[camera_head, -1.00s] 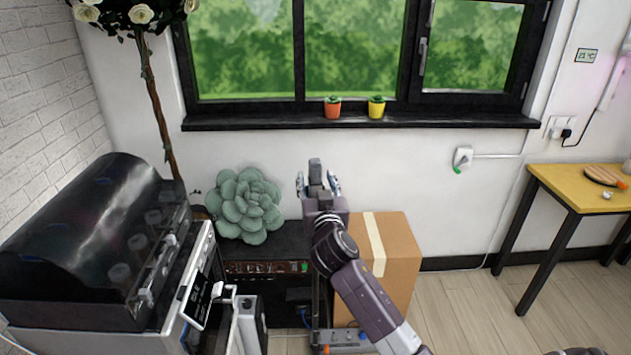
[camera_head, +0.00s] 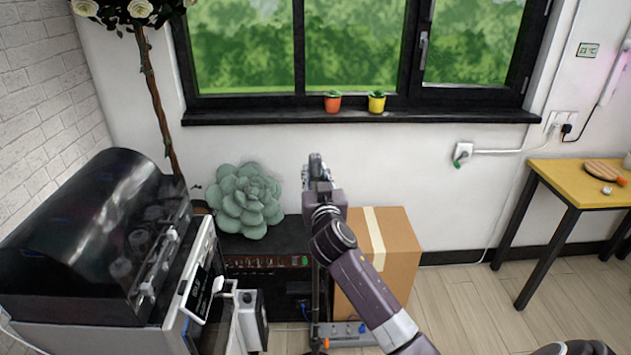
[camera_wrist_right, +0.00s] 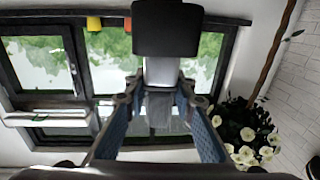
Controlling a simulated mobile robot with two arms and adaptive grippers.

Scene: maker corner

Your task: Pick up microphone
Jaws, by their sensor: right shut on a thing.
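The microphone (camera_wrist_right: 168,30) shows in the right wrist view with a black block-shaped head and a silver-grey body below it. My right gripper (camera_wrist_right: 158,100) is shut on the grey body, with a blue-padded finger on each side. In the head view my right gripper (camera_head: 316,168) is in the middle, in front of the white wall, and largely covers the microphone. A thin dark upright pole (camera_head: 316,290) stands below it; whether it joins the microphone is hidden. My left gripper is not in view.
A grey-green succulent (camera_head: 244,202) sits left of the gripper on a dark cabinet (camera_head: 275,240). A cardboard box (camera_head: 401,252) stands to the right. A machine with a dark cover (camera_head: 90,235) fills the left. A yellow table (camera_head: 570,184) is at right, with open floor before it.

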